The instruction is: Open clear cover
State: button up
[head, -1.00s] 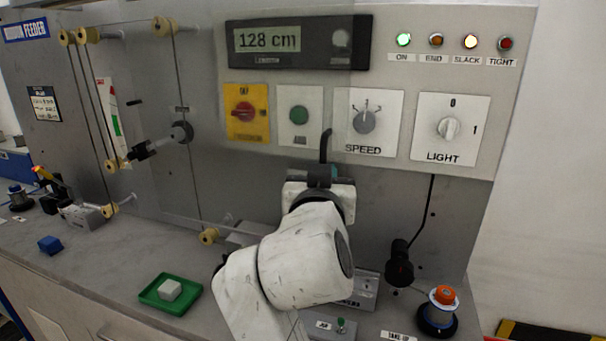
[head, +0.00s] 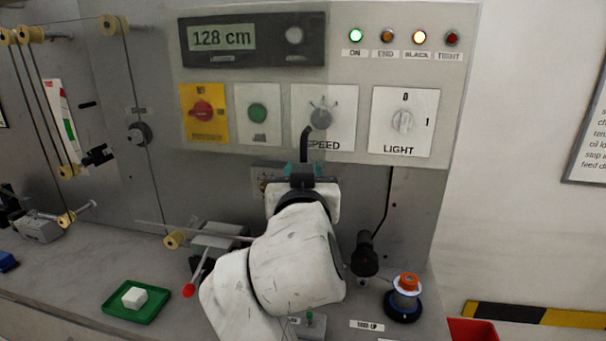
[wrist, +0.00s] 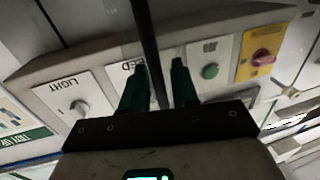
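The clear cover (head: 300,75) is a see-through sheet in front of the panel's left part. Its right edge runs down through the speed dial plate, and it looks closed over the red switch, the green button and part of the speed dial. My gripper (head: 303,168) is low in front of the panel, below the speed dial; my arm hides what lies behind it. In the wrist view my gripper (wrist: 160,68) has two dark green fingers apart, with a dark bar (wrist: 146,35) passing between them. A gap shows beside the right finger. I cannot tell whether the bar touches the left finger.
The light switch (head: 403,121) is to the right of the cover. A red-tipped lever (head: 189,290), a green tray (head: 118,302) with a white block (head: 134,297) and an orange-topped spool (head: 407,284) are on the bench. Thread rollers (head: 173,239) stand at the left.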

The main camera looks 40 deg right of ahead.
jog(key=b+v, duration=0.1)
jog(key=v, duration=1)
dwell(0.5)
